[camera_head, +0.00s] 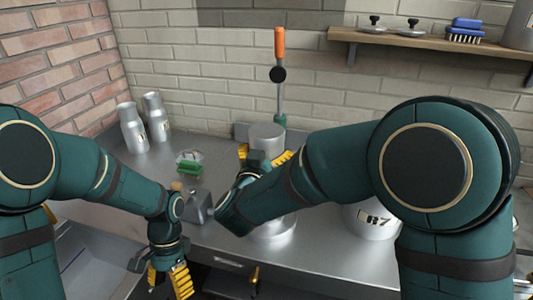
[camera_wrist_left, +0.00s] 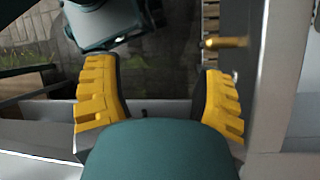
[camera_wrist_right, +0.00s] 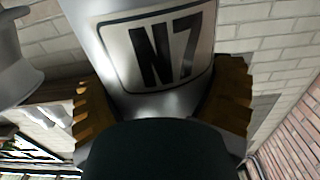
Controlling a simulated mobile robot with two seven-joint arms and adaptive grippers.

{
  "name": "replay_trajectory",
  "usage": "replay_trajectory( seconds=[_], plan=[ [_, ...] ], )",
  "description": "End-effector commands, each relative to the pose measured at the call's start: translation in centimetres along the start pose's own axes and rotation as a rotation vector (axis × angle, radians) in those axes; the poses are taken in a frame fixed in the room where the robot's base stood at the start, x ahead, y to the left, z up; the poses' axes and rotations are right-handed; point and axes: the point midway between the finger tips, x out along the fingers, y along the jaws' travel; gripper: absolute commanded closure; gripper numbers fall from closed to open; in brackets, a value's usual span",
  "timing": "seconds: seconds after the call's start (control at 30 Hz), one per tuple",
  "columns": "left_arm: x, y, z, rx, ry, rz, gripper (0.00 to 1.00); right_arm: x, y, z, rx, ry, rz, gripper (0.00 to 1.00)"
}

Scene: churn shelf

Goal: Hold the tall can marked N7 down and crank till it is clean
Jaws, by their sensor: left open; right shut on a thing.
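The tall can marked N7 (camera_wrist_right: 165,50) is grey metal with a black-framed label in the right wrist view. Its top (camera_head: 266,131) shows upright in the head view; my arm hides its lower part. My right gripper (camera_head: 264,155) is shut on the can, one yellow finger on each side. A grey metal block (camera_head: 200,208) with a tan knob (camera_head: 177,186), perhaps the crank, stands left of my right wrist. My left gripper (camera_head: 170,280) is open and empty, low by the counter's front edge, apart from the block. Its spread fingers show in the left wrist view (camera_wrist_left: 160,95).
An upright rod with an orange handle (camera_head: 280,42) stands behind the can. A can marked B7 (camera_head: 372,222) is at right, partly hidden. Two small cans (camera_head: 133,128) (camera_head: 156,117) and a green brush (camera_head: 189,168) are at left. A sink (camera_head: 85,255) and wall shelf (camera_head: 420,40) flank the counter.

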Motion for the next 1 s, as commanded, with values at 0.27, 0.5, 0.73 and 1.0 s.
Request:
replay_trajectory(
  seconds=[0.27, 0.5, 0.73, 1.0],
  plan=[
    [-9.5, -6.6, 2.1, -0.114, 0.045, -0.144, 0.31, 0.0, 0.0, 0.0, 0.000, -0.001, -0.001, 0.61],
    [-19.4, -6.4, -1.4, -0.188, 0.200, -0.197, 0.31, 0.0, 0.0, 0.0, 0.000, -0.001, -0.001, 0.61],
    [-27.4, -4.2, -3.2, -0.237, 0.350, -0.192, 0.31, 0.0, 0.0, 0.0, 0.000, -0.001, 0.000, 0.61],
    [-31.4, -2.9, -3.5, -0.261, 0.427, -0.176, 0.31, 0.0, 0.0, 0.0, 0.000, 0.000, 0.000, 0.61]
  ],
)
